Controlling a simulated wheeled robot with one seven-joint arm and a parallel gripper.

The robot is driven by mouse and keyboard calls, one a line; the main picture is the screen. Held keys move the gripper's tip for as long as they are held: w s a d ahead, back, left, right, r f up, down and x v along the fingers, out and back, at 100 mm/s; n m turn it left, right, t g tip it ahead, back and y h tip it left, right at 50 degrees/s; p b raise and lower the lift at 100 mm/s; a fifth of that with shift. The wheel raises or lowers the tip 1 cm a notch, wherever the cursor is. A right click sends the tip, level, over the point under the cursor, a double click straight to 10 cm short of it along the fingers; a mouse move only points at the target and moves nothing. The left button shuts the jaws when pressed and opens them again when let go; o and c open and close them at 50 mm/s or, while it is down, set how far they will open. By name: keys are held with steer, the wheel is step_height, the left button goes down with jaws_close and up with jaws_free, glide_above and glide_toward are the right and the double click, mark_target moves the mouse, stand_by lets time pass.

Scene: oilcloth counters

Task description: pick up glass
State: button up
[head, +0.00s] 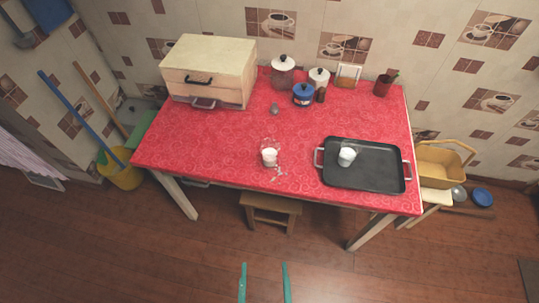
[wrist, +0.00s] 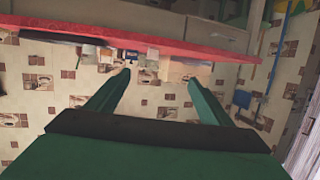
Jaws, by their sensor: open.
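A clear glass with white contents (head: 269,156) stands on the red tablecloth near the table's front edge, with small pale bits beside it. A second glass with white contents (head: 347,156) stands on the black tray. My gripper (head: 265,268) has two teal fingers spread apart, with nothing between them. In the head view it is low in the picture, below the table's front edge and apart from both glasses. In the wrist view my gripper (wrist: 160,77) is open and the scene appears upside down. I cannot make out either glass there.
The dark tray (head: 375,176) with handles lies right of the first glass. A wooden bread box (head: 210,62), jars (head: 283,67) and a dark red cup (head: 383,85) stand at the back. A stool (head: 270,207) is under the table's front. The cloth's left middle is mostly clear.

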steer(key=a+f+x, duration=0.1)
steer(key=x, duration=0.8)
steer(key=m+g+h, duration=0.1)
steer(key=g+h, duration=0.1)
glide_toward(271, 146)
steer(key=shift+a+f, duration=0.3)
steer(key=shift+a, duration=0.1)
steer(key=x, duration=0.6)
steer(key=shift+w, duration=0.15)
steer(key=shift+m, duration=0.3)
steer(key=shift+d+x, duration=0.25)
steer(key=shift+x, duration=0.85)
steer(key=shift+d+x, duration=0.2)
steer(key=shift+x, duration=0.9)
steer(key=shift+a+r, duration=0.1)
steer(key=c, duration=1.4)
steer(key=shift+o, duration=0.2)
steer(key=shift+r, duration=0.1)
